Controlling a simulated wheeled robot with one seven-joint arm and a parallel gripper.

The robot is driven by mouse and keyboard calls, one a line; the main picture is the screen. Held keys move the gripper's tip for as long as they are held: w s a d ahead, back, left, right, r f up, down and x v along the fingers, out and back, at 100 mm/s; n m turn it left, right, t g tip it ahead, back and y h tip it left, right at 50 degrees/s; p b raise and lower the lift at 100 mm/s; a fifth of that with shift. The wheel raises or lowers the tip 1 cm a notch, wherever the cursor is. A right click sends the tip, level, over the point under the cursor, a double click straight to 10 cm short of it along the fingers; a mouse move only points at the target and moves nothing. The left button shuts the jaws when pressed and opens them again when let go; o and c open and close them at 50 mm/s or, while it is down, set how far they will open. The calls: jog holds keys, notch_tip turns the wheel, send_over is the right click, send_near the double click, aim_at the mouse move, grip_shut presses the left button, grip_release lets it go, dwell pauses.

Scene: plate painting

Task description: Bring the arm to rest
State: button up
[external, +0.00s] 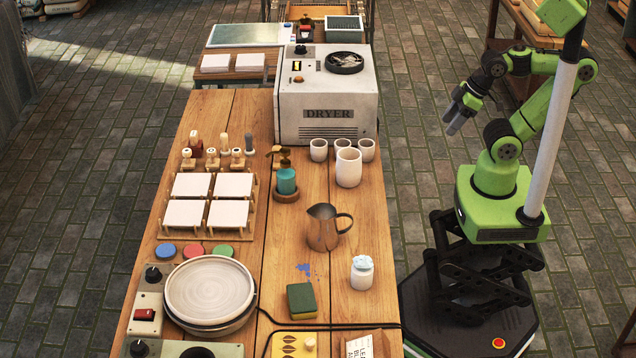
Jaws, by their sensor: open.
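My gripper (458,118) is at the end of my green and black arm, at the upper right of the external view. The arm is bent back over my base, with the gripper pointing down and to the left. The gripper is open and nothing shows between its fingers. It hangs in the air to the right of the wooden table (262,125), apart from it and from everything on it. The fingers are small in this view.
A round plate (210,290) sits at the front left. Paved floor (425,170) lies open between table and base.

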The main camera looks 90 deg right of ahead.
notch_tip(320, 180, up, 10)
jog(key=p, duration=1)
